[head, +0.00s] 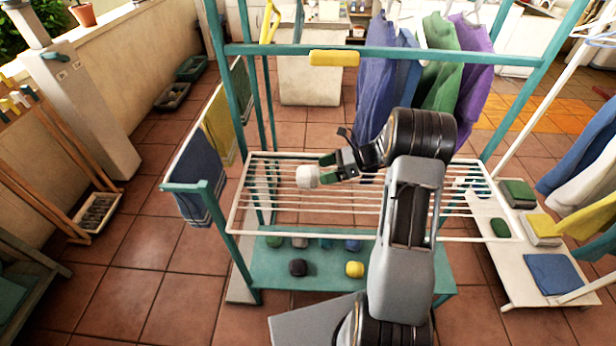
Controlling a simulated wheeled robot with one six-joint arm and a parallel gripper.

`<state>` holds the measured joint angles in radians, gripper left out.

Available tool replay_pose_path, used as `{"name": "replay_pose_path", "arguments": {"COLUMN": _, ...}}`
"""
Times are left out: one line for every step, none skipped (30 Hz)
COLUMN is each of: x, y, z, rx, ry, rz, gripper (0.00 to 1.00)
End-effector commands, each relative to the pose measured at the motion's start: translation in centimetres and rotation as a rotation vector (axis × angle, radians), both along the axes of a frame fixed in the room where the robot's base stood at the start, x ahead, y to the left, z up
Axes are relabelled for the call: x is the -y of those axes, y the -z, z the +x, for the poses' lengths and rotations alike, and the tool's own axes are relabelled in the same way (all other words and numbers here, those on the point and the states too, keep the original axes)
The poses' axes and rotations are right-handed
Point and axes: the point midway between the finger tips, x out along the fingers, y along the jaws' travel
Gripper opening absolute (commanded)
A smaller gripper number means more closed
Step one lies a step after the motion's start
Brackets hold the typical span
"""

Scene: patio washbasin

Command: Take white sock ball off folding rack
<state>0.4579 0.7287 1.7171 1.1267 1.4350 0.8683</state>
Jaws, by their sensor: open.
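The white sock ball (307,176) is at the left part of the folding rack (270,226), a white frame with thin bars. My gripper (322,171) is open and points left, with its fingertips right at the sock ball's right side. I cannot tell whether the fingers touch it or reach around it. My arm hides part of the rack's right half.
A teal frame (400,52) surrounds the rack, with a crossbar behind and a post at front left. Clothes (440,62) hang at the back. Several sock balls, one yellow (354,269), sit on the teal lower shelf (410,275). A white low table (530,292) with folded cloths stands right.

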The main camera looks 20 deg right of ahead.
Motion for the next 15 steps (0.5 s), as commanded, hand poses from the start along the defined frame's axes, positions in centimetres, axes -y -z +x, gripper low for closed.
{"name": "replay_pose_path", "arguments": {"x": -0.6, "y": 0.3, "z": 0.1, "rx": -0.002, "ry": -0.003, "rz": 0.001, "gripper": 0.81}}
{"name": "replay_pose_path", "arguments": {"x": -0.9, "y": 0.5, "z": 0.1, "rx": -0.003, "ry": -0.003, "rz": 0.001, "gripper": 0.81}}
{"name": "replay_pose_path", "arguments": {"x": -1.4, "y": 0.7, "z": 0.2, "rx": -0.003, "ry": -0.002, "rz": 0.001, "gripper": 0.81}}
{"name": "replay_pose_path", "arguments": {"x": -1.8, "y": 1.0, "z": 0.3, "rx": -0.003, "ry": -0.003, "rz": 0.001, "gripper": 0.81}}
{"name": "replay_pose_path", "arguments": {"x": -2.2, "y": 1.1, "z": 0.4, "rx": -0.002, "ry": -0.003, "rz": 0.001, "gripper": 0.81}}
{"name": "replay_pose_path", "arguments": {"x": -2.7, "y": 1.3, "z": 0.5, "rx": -0.001, "ry": -0.004, "rz": 0.001, "gripper": 0.81}}
{"name": "replay_pose_path", "arguments": {"x": -3.0, "y": 1.5, "z": 0.6, "rx": -0.001, "ry": -0.003, "rz": 0.001, "gripper": 0.81}}
{"name": "replay_pose_path", "arguments": {"x": -3.3, "y": 1.6, "z": 0.6, "rx": -0.001, "ry": -0.003, "rz": 0.001, "gripper": 0.81}}
{"name": "replay_pose_path", "arguments": {"x": -3.5, "y": 1.7, "z": 0.6, "rx": -0.002, "ry": -0.001, "rz": 0.001, "gripper": 0.81}}
{"name": "replay_pose_path", "arguments": {"x": -3.6, "y": 1.8, "z": 0.7, "rx": 0.0, "ry": -0.001, "rz": 0.0, "gripper": 0.81}}
{"name": "replay_pose_path", "arguments": {"x": -3.6, "y": 1.8, "z": 0.7, "rx": 0.0, "ry": -0.001, "rz": 0.0, "gripper": 0.81}}
{"name": "replay_pose_path", "arguments": {"x": -3.6, "y": 1.8, "z": 0.7, "rx": 0.0, "ry": 0.0, "rz": 0.0, "gripper": 0.81}}
{"name": "replay_pose_path", "arguments": {"x": -3.6, "y": 1.8, "z": 0.7, "rx": 0.0, "ry": 0.0, "rz": 0.0, "gripper": 0.81}}
{"name": "replay_pose_path", "arguments": {"x": -3.6, "y": 1.8, "z": 0.7, "rx": 0.0, "ry": 0.0, "rz": 0.0, "gripper": 0.81}}
{"name": "replay_pose_path", "arguments": {"x": -3.6, "y": 1.8, "z": 0.7, "rx": 0.0, "ry": 0.0, "rz": 0.0, "gripper": 0.81}}
